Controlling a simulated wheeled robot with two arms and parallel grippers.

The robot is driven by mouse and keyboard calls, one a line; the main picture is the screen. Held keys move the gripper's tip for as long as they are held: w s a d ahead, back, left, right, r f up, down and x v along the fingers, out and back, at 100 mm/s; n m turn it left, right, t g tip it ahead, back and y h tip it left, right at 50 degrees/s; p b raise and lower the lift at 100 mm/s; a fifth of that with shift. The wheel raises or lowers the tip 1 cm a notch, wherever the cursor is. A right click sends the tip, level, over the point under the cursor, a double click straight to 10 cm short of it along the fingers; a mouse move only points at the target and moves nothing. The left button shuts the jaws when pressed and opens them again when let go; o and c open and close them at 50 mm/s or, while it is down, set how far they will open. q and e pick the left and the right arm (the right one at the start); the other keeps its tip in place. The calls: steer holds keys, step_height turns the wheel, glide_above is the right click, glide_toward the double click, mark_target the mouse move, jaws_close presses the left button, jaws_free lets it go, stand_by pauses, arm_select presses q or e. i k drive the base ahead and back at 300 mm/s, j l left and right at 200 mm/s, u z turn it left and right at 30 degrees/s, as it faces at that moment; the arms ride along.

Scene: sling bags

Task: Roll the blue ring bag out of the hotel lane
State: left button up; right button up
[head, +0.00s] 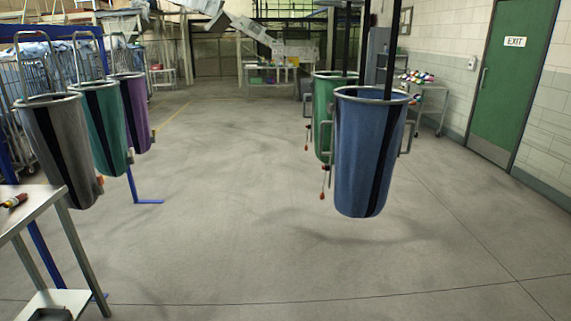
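The blue ring bag (365,155) hangs upright at right of centre, clear of the floor. It has a metal ring rim, a dark vertical stripe and a handle on each side. Dark vertical bars rise above it. A green bag (322,115) hangs right behind it, partly hidden by it. A red-handled pull (323,182) hangs beside the blue bag's left side. I see no lane sign, so I cannot tell which lane is the hotel one. Neither of my grippers is in view.
At left hang a grey bag (62,150), a teal bag (104,125) and a purple bag (134,112). A metal table (38,197) stands at front left. A cart (430,105) stands near the green exit door (512,90). The middle floor (225,200) is clear.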

mark_target(369, 123)
steer(key=i+j+z, duration=0.25)
steer(key=i, duration=0.3)
steer(key=i+j+z, duration=0.25)
steer(key=i, duration=0.25)
steer(key=i+j+z, duration=0.3)
steer(key=i+j, duration=0.55)
steer(key=i, duration=0.2)
steer(key=i+j+z, duration=0.35)
steer(key=i+j, duration=0.6)
steer(key=j, duration=0.1)
